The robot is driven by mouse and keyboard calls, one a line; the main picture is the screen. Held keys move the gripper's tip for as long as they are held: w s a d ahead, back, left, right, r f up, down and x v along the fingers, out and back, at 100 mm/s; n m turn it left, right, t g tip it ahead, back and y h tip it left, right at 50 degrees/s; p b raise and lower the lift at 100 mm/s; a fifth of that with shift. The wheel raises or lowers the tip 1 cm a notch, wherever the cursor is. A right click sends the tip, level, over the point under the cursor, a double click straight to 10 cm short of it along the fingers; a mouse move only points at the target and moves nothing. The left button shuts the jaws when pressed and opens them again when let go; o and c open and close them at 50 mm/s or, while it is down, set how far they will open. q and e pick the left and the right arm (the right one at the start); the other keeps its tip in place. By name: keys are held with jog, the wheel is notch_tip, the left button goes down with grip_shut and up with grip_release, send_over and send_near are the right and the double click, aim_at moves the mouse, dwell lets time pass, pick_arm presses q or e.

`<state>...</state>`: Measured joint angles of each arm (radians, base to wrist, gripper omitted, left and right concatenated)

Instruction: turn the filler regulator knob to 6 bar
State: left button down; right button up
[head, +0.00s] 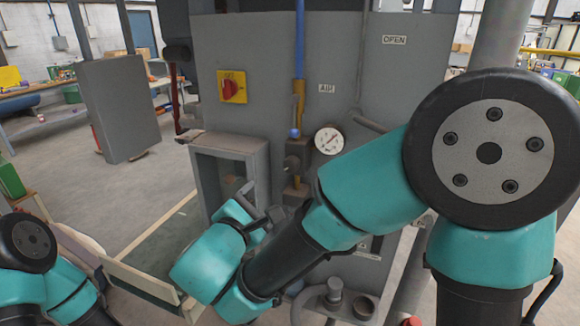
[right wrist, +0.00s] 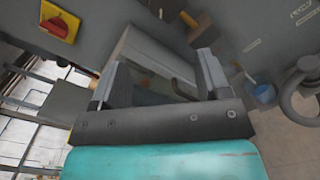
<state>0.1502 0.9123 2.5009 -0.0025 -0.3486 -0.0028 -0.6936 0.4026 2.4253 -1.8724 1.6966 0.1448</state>
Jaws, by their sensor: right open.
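The pressure gauge (head: 329,140) is a white round dial on the filler's grey panel; its reading is too small to tell. Left of it, below the blue and brass air pipe, is a dark fitting (head: 292,163) that looks like the regulator knob. In the right wrist view the brass pipe end (right wrist: 189,19) and a dark block show beyond the right finger. My right gripper (head: 262,213) is low and left of the fitting, apart from it. In the right wrist view its jaws (right wrist: 160,82) are open with nothing held. My left gripper is out of view.
A red rotary switch on a yellow plate (head: 232,87) is on the panel, up and left. A grey open-fronted housing (head: 229,145) stands just behind my right gripper. A curved pipe and round fittings (head: 335,292) lie low at the front. A grey cabinet (head: 118,108) stands at left.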

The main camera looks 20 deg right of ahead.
aim_at(289, 167)
jog(key=x, duration=1.7)
jog(key=shift+c, duration=0.3)
jog(key=c, duration=0.9)
jog(key=shift+n, duration=1.8)
jog(key=o, duration=1)
jog(key=shift+c, duration=0.2)
jog(key=v, duration=1.7)
jog(key=shift+s+f, duration=0.15)
jog(key=shift+s, duration=0.05)
